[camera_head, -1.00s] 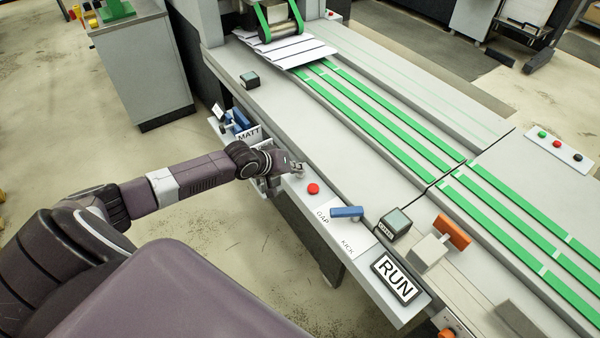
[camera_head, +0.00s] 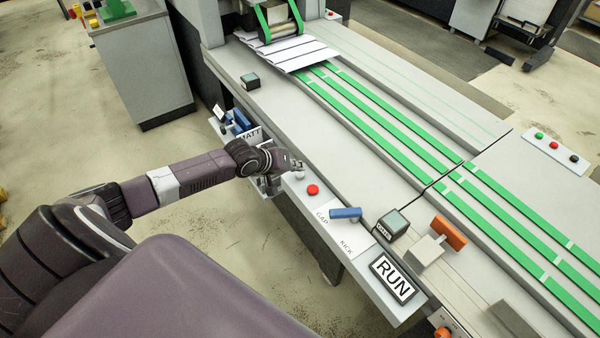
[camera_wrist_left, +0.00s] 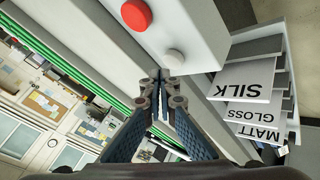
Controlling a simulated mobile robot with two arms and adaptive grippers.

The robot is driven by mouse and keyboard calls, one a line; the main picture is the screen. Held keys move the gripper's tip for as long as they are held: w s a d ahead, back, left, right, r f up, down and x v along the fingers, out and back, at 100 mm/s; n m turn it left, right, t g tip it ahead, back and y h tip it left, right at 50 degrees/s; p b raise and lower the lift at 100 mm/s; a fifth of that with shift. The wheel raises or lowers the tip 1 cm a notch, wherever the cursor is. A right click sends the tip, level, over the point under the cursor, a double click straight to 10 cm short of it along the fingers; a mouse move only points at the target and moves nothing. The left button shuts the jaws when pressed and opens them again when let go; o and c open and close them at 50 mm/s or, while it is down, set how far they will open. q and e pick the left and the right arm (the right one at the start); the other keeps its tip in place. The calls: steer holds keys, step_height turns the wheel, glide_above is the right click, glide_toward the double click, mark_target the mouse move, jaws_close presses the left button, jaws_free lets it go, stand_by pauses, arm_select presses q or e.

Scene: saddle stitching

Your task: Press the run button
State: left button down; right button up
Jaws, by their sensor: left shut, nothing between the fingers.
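A red button (camera_head: 313,189) and a pale button (camera_head: 299,175) sit side by side on the light control ledge along the machine's front. In the left wrist view the red button (camera_wrist_left: 136,15) is at the top and the pale button (camera_wrist_left: 174,58) is just ahead of the fingertips. My left gripper (camera_head: 297,167) is shut and empty, close beside the pale button; I cannot tell whether it touches. It also shows in the left wrist view (camera_wrist_left: 163,80). A large RUN plate (camera_head: 393,278) is at the ledge's near right end. My right gripper is out of view.
A blue handle (camera_head: 346,213) stands by the GAP and KICK labels. A small dark-topped box (camera_head: 392,225) and an orange block (camera_head: 449,232) are beyond it. SILK (camera_wrist_left: 247,81), GLOSS and MATT labels are right of the gripper in the wrist view. Green belts (camera_head: 400,153) run along the machine.

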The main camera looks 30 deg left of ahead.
mark_target(298, 175)
arm_select(q)
step_height(298, 175, up, 3)
steer(key=p, duration=0.3)
steer(key=shift+r+p, duration=0.6)
steer(key=shift+r, duration=0.45)
